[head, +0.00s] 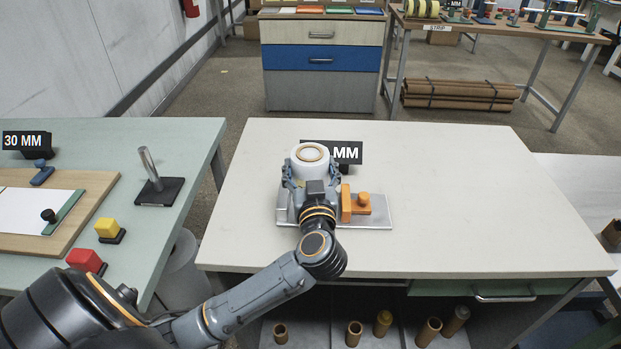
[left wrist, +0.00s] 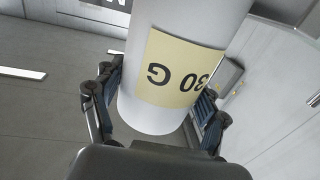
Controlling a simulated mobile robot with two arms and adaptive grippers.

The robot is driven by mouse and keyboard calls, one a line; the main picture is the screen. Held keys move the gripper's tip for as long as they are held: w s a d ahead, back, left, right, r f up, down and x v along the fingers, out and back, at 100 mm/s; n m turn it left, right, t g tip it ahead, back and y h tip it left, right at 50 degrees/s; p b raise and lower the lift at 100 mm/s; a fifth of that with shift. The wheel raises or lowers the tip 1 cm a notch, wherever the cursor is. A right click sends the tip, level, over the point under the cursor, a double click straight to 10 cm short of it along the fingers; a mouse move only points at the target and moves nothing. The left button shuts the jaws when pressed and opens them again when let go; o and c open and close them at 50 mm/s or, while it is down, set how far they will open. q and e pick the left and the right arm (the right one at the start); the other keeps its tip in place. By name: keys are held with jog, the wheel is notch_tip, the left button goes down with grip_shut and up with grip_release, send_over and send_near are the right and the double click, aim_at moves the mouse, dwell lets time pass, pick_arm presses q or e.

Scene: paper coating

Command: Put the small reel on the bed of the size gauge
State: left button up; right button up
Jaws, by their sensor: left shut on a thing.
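The small reel (head: 309,160) is a white roll with a brown core ring, standing upright above the size gauge. In the left wrist view the reel (left wrist: 165,100) shows a cream label reading "80 G" or "30 G", upside down. My left gripper (head: 309,178) is shut around the reel's sides, with a finger on each side. The size gauge has a light metal bed (head: 376,212), an orange jaw block (head: 356,203) and a black sign (head: 347,152) ending in "MM", partly hidden by the reel. I cannot tell whether the reel touches the bed. My right gripper is not in view.
The pale table (head: 460,190) is clear right of the gauge. A green table (head: 190,140) at the left holds a metal post (head: 150,168), a paper board and red and yellow buttons. Several brown tubes stand on a shelf below.

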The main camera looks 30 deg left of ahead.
pick_arm(q)
jog(key=shift+d+f, duration=0.1)
jog(key=shift+f, duration=1.1)
jog(key=o, duration=1.4)
jog(key=shift+f, duration=0.15)
jog(key=v, duration=1.2)
